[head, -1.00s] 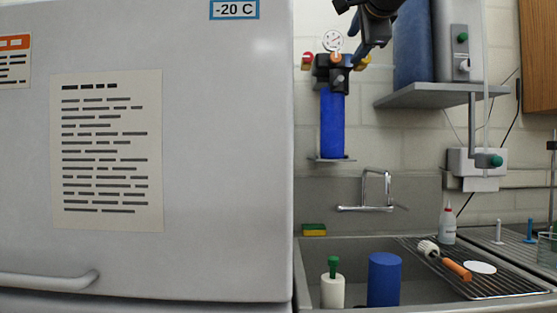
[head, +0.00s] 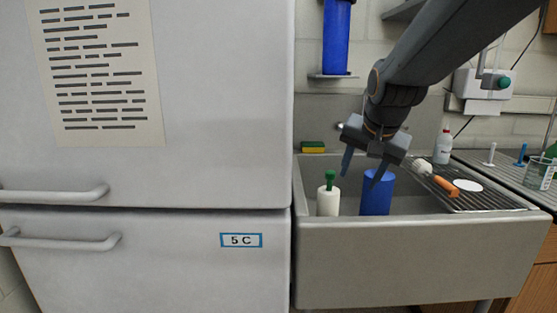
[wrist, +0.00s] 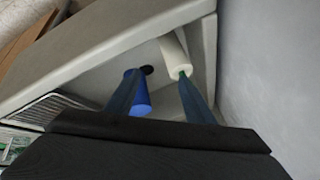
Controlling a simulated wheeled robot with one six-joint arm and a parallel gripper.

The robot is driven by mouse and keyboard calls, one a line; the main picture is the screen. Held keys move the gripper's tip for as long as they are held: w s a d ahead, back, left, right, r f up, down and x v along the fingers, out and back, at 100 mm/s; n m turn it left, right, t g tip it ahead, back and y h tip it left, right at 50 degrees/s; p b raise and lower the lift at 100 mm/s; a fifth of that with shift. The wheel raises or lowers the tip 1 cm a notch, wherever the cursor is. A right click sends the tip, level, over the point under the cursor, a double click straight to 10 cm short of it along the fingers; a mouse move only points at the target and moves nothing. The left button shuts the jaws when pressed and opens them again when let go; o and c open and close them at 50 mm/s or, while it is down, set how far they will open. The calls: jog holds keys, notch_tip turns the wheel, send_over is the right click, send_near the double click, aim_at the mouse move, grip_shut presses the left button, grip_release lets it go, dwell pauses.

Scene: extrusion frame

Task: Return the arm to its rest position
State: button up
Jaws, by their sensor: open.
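My gripper (head: 362,172) is open and empty in the head view, with its blue-grey fingers pointing down over the sink (head: 420,250). The arm comes in from the upper right. In the head view the left finger is near a white cylinder with a green top (head: 328,198), and the right finger overlaps a blue cylinder (head: 377,194). Both cylinders stand in the sink. In the wrist view the fingers reach toward the white cylinder (wrist: 177,56) and the blue cylinder (wrist: 139,98). I cannot tell whether they touch.
A fridge (head: 190,180) with two handles fills the left, close beside the sink. A drying rack (head: 480,198) with an orange-handled brush (head: 440,184) lies to the right. A blue filter housing (head: 337,38) hangs on the wall behind. A sponge (head: 313,147) sits on the back ledge.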

jog(key=s+f+n+g, duration=0.6)
jog(key=s+f, duration=1.3)
jog(key=s, duration=0.4)
jog(key=shift+p, duration=0.3)
jog(key=shift+w+f, duration=0.1)
jog(key=shift+c, duration=0.3)
